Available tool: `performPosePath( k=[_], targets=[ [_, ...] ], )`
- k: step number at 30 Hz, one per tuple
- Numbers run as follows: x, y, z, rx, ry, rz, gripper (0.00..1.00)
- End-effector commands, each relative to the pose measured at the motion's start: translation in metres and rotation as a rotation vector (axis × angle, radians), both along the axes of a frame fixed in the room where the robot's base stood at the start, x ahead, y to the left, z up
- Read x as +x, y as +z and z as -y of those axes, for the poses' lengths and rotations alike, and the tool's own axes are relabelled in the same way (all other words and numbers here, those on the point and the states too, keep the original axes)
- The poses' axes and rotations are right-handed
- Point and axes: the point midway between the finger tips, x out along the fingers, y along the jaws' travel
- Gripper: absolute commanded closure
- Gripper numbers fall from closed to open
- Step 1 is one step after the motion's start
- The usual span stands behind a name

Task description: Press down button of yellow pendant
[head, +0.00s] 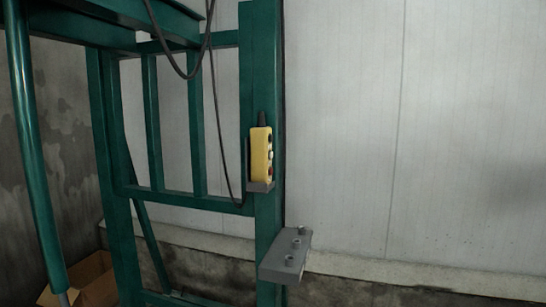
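The yellow pendant (260,155) hangs upright in the head view, a little left of the middle. It sits in a dark holder on a green post. Its buttons face right: a dark one is near the top, a pale one (270,154) is in the middle and a red one (269,171) is near the bottom. The buttons are small, and I cannot read any marks on them. My gripper is not in view.
A grey bracket (286,255) with several raised fittings juts from the green post (267,215) below the pendant. Dark cables (217,110) hang left of the pendant. A cardboard box (92,279) stands low at the left. A pale wall (440,130) fills the right side.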

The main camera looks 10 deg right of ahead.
Motion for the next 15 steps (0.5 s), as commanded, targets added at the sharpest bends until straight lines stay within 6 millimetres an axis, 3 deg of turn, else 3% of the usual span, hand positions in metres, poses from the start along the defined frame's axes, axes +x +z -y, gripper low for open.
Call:
performPosePath(
  k=[2, 15],
  targets=[
    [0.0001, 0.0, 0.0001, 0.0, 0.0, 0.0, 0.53],
    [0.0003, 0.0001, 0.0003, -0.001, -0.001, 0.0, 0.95]
  ],
)
